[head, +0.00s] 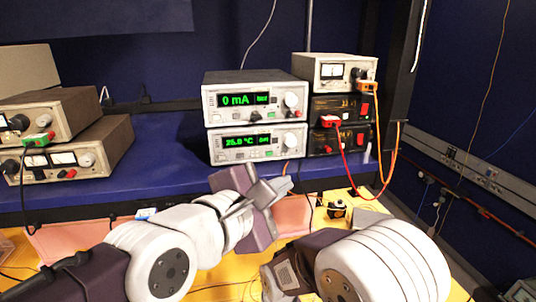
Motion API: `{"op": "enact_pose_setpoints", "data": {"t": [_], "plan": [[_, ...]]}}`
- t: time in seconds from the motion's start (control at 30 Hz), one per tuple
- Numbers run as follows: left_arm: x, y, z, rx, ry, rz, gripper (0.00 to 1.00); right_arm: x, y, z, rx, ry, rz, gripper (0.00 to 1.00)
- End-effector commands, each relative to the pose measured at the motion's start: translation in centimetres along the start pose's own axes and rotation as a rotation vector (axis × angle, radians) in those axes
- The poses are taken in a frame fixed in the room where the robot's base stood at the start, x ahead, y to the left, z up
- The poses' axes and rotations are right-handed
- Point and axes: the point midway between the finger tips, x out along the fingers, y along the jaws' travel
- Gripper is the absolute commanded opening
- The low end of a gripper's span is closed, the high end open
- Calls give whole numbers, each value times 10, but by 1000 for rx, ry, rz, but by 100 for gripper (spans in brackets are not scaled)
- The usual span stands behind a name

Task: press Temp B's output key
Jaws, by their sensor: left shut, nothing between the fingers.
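Two stacked bench units stand on the blue shelf. The upper unit (255,98) shows a green "0 mA" reading. The lower unit (257,143) shows "25.0 °C" with a small green field beside it and a knob at its right. Their small keys and name labels are too small to read, so I cannot tell which is Temp B. My left gripper (284,187) is shut and empty, in front of and below the lower unit, with its fingertips pointing up and right. It appears apart from the panel. My right arm comes in at lower right; its fingers are not visible.
Other units (335,72) stand at the right, with red and orange leads (381,150) hanging over the shelf edge. More units (68,152) stand at the left. The blue shelf (165,150) is clear between the stacks. A yellow surface lies below, with a small black-and-yellow item (337,210).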

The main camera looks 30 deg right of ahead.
Motion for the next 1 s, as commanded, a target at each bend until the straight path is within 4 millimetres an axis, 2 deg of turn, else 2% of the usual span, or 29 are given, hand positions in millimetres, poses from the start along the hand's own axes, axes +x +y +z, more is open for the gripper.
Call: {"op": "enact_pose_setpoints", "data": {"t": [0.2,0.33,0.63,1.0], "plan": [[16,2,-16,0,1,3,0,35,1,4,0,0,0,44],[30,15,-25,0,3,2,0,45,1,5,0,0,0,44],[54,39,-40,1,2,0,0,45,1,5,0,0,0,44],[60,44,-44,2,0,0,0,45,1,5,0,0,0,44]]}}
